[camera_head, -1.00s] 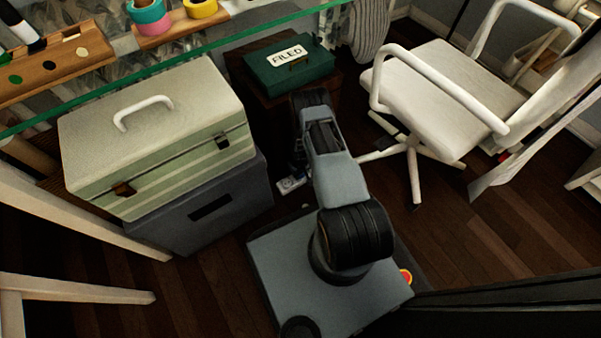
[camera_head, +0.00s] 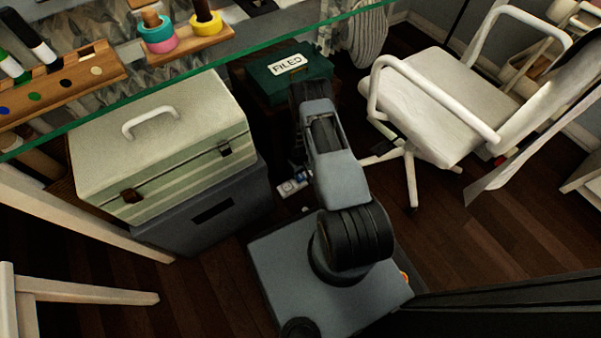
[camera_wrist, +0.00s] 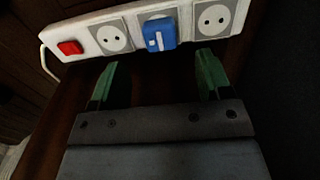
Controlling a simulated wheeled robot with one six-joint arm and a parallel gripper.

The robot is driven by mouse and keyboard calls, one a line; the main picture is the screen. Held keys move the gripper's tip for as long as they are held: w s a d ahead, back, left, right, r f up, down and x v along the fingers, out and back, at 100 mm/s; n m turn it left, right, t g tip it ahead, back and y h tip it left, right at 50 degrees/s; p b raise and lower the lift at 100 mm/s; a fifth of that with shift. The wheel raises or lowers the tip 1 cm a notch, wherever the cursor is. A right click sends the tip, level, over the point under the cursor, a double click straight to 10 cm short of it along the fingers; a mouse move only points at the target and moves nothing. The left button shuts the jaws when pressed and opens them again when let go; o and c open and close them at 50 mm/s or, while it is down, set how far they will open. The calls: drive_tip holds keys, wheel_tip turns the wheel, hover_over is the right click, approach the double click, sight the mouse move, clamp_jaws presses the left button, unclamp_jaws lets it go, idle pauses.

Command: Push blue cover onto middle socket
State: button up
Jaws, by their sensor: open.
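In the wrist view a white power strip (camera_wrist: 83,43) runs across the top, with a red switch (camera_wrist: 70,47) at its left end and sockets on both sides of the middle one. The blue cover (camera_wrist: 160,33) sits over the middle socket. I cannot tell whether it is fully seated. My gripper (camera_wrist: 157,76) is open, with its two green fingers apart and empty just below the strip. The fingers point toward the strip, on either side of the cover's line. In the head view the strip (camera_head: 292,188) shows small on the floor beside my arm, which hides part of it.
A white swivel chair (camera_head: 430,95) stands to the right. A cream case (camera_head: 165,150) on a grey box (camera_head: 215,212) stands to the left. A green box marked FILED (camera_head: 287,72) is behind my arm. A glass-edged desk overhangs at the top left.

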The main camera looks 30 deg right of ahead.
wheel_tip(320, 180, up, 8)
drive_tip(key=p, duration=0.2)
drive_tip(key=shift+f+p, duration=0.15)
drive_tip(key=shift+p, duration=0.2)
drive_tip(key=shift+s, duration=0.15)
